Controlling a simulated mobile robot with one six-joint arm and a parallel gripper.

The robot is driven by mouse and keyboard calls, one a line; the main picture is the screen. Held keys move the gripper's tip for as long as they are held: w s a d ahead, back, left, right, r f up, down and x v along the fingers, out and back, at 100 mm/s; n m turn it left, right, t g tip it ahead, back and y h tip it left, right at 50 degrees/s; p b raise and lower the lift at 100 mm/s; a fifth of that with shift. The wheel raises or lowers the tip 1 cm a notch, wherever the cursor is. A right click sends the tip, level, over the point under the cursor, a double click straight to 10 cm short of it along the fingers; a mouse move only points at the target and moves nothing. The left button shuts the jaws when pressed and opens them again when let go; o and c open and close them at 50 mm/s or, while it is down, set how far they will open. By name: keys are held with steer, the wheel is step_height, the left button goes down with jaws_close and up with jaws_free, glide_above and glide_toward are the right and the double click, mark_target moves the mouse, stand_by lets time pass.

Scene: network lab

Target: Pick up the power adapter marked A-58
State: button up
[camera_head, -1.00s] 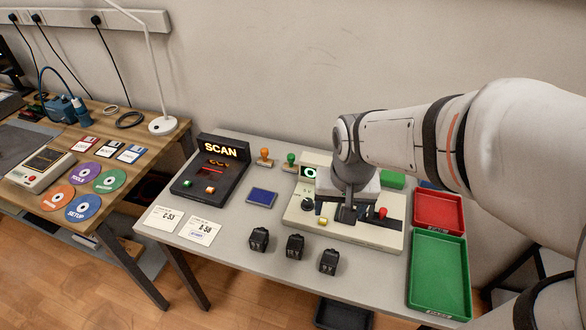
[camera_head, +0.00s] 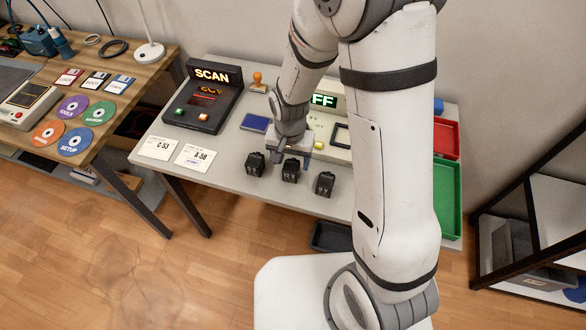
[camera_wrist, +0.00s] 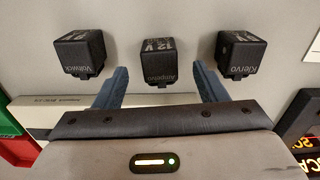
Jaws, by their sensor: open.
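Three black power adapters stand in a row near the table's front: left (camera_head: 254,163), middle (camera_head: 290,169) and right (camera_head: 325,183). In the wrist view they read "Kjervo" (camera_wrist: 238,53), "Ampelvo" with "12 V" (camera_wrist: 157,60), and "Voltwick" (camera_wrist: 80,52). I cannot read A-58 on any of them. A white card (camera_head: 194,157) reading "A-58" lies left of the row. My gripper (camera_wrist: 160,72) is open and empty. Its fingers point towards the row, one on each side of the middle adapter in the wrist view. I cannot tell the height between them.
The SCAN device (camera_head: 205,97), a blue pad (camera_head: 255,123) and the C-53 card (camera_head: 157,148) are on the left of the table. A pale machine (camera_head: 340,127) with a lit display stands behind my gripper. Red (camera_head: 446,138) and green (camera_head: 447,190) trays are at the right.

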mark_target(291, 167)
steer(key=shift+w+f, duration=0.1)
steer(key=shift+f, duration=1.9)
steer(key=shift+c, duration=0.5)
steer(key=c, duration=1.1)
